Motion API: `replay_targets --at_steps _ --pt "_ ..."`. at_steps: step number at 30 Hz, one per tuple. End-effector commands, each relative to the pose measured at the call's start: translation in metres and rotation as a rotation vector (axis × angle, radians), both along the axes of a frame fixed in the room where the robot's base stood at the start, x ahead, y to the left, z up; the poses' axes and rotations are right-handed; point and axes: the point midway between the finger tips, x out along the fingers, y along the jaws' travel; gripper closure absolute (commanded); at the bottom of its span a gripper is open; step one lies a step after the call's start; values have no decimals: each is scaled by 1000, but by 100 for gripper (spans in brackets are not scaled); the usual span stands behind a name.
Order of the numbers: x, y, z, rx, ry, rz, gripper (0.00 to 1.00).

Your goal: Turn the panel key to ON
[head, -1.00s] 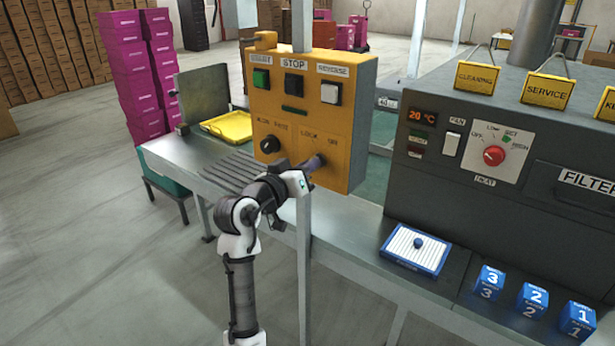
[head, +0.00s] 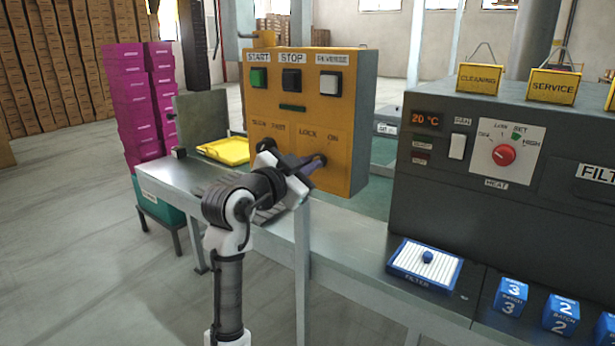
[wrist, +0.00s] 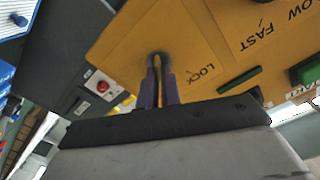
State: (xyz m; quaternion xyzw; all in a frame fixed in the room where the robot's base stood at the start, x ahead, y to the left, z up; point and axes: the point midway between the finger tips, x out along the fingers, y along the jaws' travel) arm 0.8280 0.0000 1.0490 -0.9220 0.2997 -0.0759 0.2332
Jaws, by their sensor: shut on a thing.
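The yellow control panel (head: 347,120) stands on a post in the middle of the head view, with LOCK and ON printed above its key switch. My gripper (head: 316,162) reaches the switch from the lower left. In the wrist view its two dark fingers (wrist: 160,84) point at the panel face (wrist: 130,50) and are shut on the key (wrist: 156,62), close to the panel. LOCK shows right of the fingers there. The key is mostly hidden by the fingers, and its exact angle cannot be told.
A black speed knob (head: 266,146) sits just left of the key, close to my wrist. Start, stop and reverse buttons (head: 291,80) are above. A grey heater cabinet (head: 430,185) and a blue-framed filter tray (head: 395,262) are at right.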

Motion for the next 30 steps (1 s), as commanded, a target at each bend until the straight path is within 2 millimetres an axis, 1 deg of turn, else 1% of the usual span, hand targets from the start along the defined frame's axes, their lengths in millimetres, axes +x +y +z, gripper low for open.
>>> replay_targets --at_steps 1,9,25,26,30 --pt "0 0 -3 20 -15 0 100" --pt "0 0 -1 91 -66 0 100" --pt "0 -1 0 107 -77 0 100" --pt "0 -1 0 107 -77 0 91" --pt "0 0 0 106 -77 0 73"
